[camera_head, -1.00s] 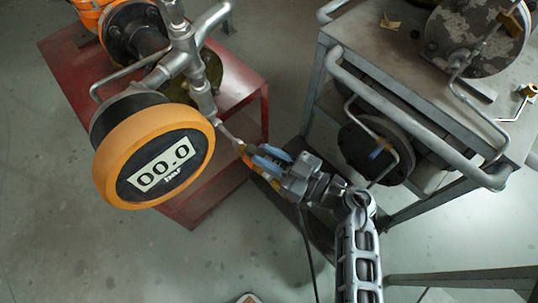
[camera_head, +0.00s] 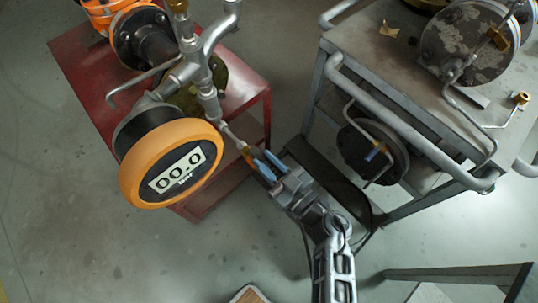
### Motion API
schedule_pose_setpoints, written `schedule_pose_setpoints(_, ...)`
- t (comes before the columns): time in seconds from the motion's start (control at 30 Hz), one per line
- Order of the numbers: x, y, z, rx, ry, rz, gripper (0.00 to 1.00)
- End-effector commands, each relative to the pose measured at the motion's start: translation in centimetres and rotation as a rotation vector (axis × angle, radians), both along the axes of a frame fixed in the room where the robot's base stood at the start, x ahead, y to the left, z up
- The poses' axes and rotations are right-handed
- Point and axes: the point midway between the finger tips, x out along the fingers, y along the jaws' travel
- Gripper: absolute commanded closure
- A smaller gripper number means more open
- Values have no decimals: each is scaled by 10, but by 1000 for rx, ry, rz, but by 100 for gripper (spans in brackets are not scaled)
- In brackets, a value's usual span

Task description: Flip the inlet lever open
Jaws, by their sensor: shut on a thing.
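The inlet lever (camera_head: 232,138) is a thin silver rod with an orange-yellow end. It slopes down and right from the pipework (camera_head: 205,95) beside the round gauge. My gripper (camera_head: 257,159), with blue fingers, is shut on the lever's orange-yellow end. The fingers partly hide that end. The orange-rimmed gauge (camera_head: 180,172) reads 00.0 and stands left of my gripper.
A red stand (camera_head: 80,72) carries the pipework and an orange part. A grey cart (camera_head: 410,80) with a tubular rail stands to the right, holding flanged discs. Open floor (camera_head: 100,260) lies at the lower left. A frame leg (camera_head: 460,273) is at the lower right.

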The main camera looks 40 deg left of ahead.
Motion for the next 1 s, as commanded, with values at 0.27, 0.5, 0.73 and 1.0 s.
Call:
schedule_pose_setpoints(0.27, 1, 0, 1, 2, -1, -5, 100)
schedule_pose_setpoints(0.5, 0, 0, 0, 2, -1, -4, 56)
schedule_pose_setpoints(0.73, 0, 0, 0, 1, 0, -3, 55)
schedule_pose_setpoints(1.0, -2, -30, 1, 1, 2, -8, 55)
